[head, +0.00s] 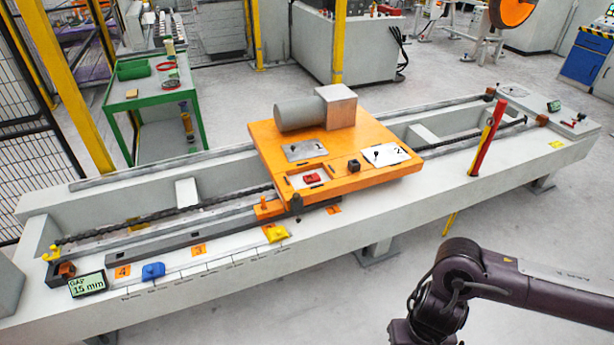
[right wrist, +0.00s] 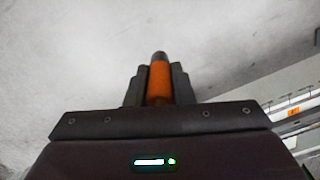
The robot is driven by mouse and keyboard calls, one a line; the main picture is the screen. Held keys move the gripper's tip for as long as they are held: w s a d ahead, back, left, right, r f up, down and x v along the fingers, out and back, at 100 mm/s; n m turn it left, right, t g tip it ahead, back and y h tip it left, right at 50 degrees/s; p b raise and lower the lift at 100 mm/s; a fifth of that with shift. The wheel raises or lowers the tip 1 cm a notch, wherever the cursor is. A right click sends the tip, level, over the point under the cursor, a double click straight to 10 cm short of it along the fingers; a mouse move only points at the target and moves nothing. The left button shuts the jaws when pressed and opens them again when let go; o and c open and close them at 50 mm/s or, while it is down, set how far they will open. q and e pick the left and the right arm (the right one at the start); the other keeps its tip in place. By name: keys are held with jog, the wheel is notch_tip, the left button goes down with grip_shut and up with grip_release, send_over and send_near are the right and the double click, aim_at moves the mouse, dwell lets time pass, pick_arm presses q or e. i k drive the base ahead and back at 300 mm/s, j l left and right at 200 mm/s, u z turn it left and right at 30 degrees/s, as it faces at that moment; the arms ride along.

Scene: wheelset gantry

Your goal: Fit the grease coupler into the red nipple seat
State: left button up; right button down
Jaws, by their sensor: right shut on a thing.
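The grease coupler appears as an orange cylinder (right wrist: 159,84) with a dark tip in the right wrist view. My right gripper (right wrist: 160,72) is shut on it, one dark finger on each side, with the tip pointing away from the wrist. Pale floor lies behind it. In the head view my right arm comes in at the lower right, but its gripper is below the frame. The red nipple seat (head: 312,178) is a small red piece in a light square recess on the front of the orange carriage (head: 265,138). It is well apart from my right arm. My left gripper is not in view.
The carriage rides on a long grey gantry bed (head: 231,270) and carries a grey cylinder (head: 300,115), plates and a small dark block (head: 354,165). A red and yellow post (head: 487,138) stands at the bed's right. A gap display (head: 88,284) reads 15 mm.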

aim_at(312, 178)
jog(key=i+u, duration=0.1)
jog(key=i, duration=0.45)
jog(key=i+l+u, duration=0.15)
jog(key=i, duration=0.45)
jog(key=i+l+u, duration=0.1)
jog(key=i, duration=0.45)
jog(key=i+l+u, duration=0.1)
jog(key=i, duration=0.45)
